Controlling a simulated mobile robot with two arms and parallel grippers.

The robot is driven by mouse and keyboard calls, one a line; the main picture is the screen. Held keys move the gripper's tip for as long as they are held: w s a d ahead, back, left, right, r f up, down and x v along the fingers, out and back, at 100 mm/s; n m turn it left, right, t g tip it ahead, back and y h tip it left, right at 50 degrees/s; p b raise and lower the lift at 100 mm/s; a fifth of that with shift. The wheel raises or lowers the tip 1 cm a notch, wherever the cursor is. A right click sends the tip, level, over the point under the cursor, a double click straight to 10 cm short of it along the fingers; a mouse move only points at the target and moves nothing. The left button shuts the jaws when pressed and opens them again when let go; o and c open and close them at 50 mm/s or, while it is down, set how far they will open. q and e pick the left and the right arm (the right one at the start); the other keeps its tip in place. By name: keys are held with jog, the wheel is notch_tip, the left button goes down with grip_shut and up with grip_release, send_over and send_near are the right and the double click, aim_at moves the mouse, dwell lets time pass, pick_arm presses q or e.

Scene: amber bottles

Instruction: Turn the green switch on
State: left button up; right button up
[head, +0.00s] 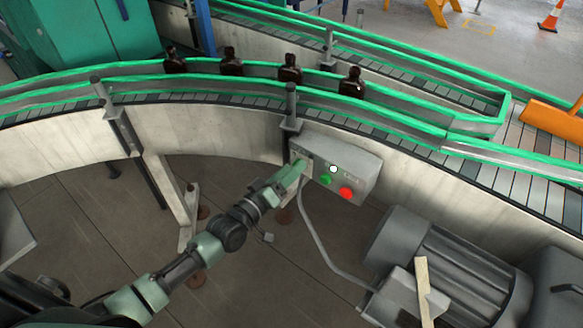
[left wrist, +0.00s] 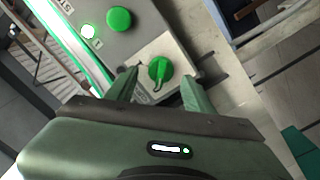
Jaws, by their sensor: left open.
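The green switch (left wrist: 159,70) is a round green knob with a narrow handle pointing down in the left wrist view. It sits on a pale plate (left wrist: 171,49) at one end of the grey control box (head: 352,163). My left gripper (left wrist: 158,77) is open, with one finger on each side of the switch; I cannot tell whether either touches it. In the head view my left gripper (head: 300,168) reaches the left end of the box and hides the switch. My right gripper is not in view.
A green button (head: 326,180), a red button (head: 346,193) and a lit white lamp (head: 333,169) are on the box. Behind it runs a conveyor (head: 400,105) with several amber bottles (head: 290,70). A grey motor (head: 450,265) stands at the lower right.

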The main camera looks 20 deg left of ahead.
pick_arm(q)
jog(key=shift+w+d, duration=0.1)
jog(key=shift+w, duration=0.3)
grip_shut()
